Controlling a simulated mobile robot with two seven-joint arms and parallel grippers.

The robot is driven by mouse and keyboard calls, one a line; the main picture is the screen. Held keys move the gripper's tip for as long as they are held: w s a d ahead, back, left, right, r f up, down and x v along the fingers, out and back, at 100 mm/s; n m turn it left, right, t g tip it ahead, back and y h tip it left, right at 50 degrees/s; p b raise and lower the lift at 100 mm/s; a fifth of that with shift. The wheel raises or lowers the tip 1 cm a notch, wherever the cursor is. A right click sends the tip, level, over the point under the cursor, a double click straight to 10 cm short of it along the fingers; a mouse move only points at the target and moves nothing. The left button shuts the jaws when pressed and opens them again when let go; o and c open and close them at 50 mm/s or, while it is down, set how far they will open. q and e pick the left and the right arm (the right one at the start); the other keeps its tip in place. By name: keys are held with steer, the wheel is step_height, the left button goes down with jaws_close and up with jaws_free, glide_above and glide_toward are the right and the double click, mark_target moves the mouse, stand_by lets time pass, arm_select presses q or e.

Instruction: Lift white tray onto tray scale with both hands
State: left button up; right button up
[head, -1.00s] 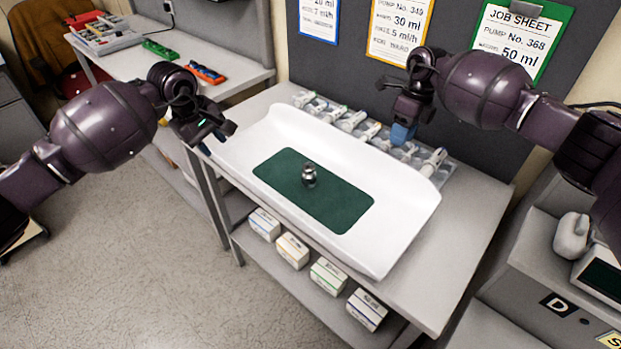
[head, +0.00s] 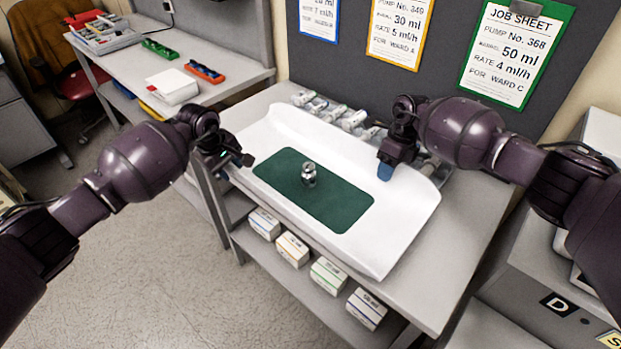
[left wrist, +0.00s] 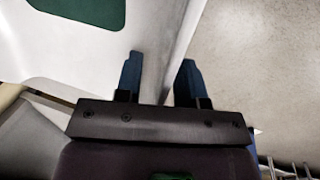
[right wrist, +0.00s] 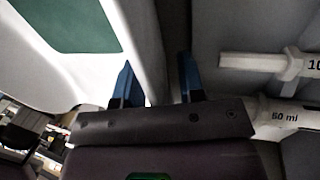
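The white tray (head: 405,215) lies on the grey table, with a dark green mat (head: 340,205) on it and a small shiny metal weight (head: 309,174) standing on the mat. My left gripper (head: 243,160) is at the tray's left end. In the left wrist view its fingers (left wrist: 158,78) are open, with the tray's rim (left wrist: 180,35) running between them. My right gripper (head: 386,171) is at the far long side. In the right wrist view its fingers (right wrist: 155,82) are open, with the rim (right wrist: 147,40) between them. I cannot identify the tray scale.
Syringes (head: 352,119) lie in a rack close behind the tray, beside my right gripper. Several small boxes (head: 328,275) stand on the shelf below. A side bench (head: 130,65) with coloured trays is at the back left.

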arm_select(q)
jaws_close()
arm_select(e)
jaws_close()
arm_select(q)
steer(key=shift+r, duration=0.2)
arm_select(e)
steer(key=shift+r, duration=0.15)
